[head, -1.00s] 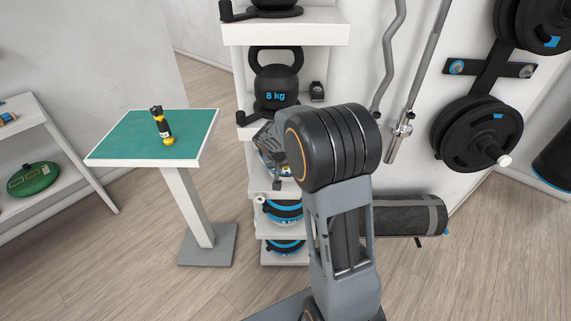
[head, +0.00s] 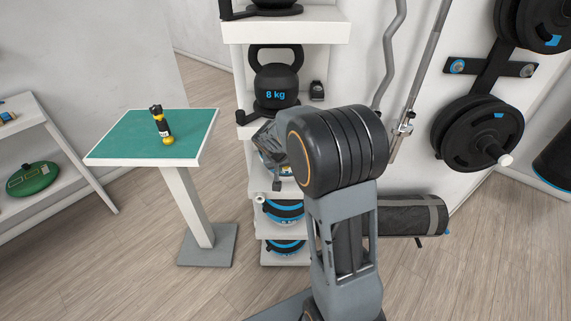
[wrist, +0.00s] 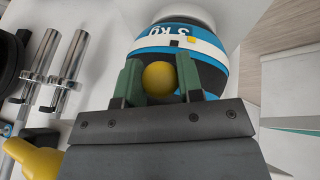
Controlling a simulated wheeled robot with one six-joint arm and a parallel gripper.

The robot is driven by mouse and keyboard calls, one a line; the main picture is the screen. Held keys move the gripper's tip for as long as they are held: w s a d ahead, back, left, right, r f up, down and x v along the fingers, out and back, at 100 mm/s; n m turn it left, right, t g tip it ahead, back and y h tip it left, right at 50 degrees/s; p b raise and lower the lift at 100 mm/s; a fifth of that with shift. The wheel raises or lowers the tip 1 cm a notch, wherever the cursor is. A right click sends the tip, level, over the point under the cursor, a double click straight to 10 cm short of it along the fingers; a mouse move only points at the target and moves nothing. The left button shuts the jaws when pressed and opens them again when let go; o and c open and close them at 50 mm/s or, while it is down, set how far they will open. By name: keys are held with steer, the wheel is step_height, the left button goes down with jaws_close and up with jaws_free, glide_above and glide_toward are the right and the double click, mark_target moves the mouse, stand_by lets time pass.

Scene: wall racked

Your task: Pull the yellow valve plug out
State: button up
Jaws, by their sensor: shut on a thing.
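The yellow valve plug (wrist: 159,78) shows as a small round yellow end between the two green fingers of my gripper (wrist: 158,82) in the wrist view. The fingers are shut on it from both sides. Behind it is a dark ball with a blue band (wrist: 178,38) marked 3 kg. I cannot tell whether the plug is still seated in the ball or clear of it. In the head view my arm hides the plug and most of the gripper, in front of the shelf rack's middle.
The white rack holds an 8 kg kettlebell (head: 275,88) above and blue-banded balls (head: 284,211) below. A green-topped stand (head: 118,136) at left bears a black and yellow cylinder (head: 161,124). Weight plates (head: 470,133) hang at right. An unclear yellow object (wrist: 32,158) shows lower left in the wrist view.

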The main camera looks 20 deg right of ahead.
steer(key=shift+s+a+r, duration=0.3)
steer(key=shift+s, duration=0.35)
steer(key=shift+s+a+r, duration=0.3)
steer(key=shift+s, duration=0.3)
stand_by(0.6)
steer(key=shift+s+a+r, duration=0.3)
steer(key=shift+s+r, duration=0.05)
steer(key=shift+s, duration=0.3)
steer(key=shift+r+p, duration=1.7)
steer(key=shift+r, duration=1.15)
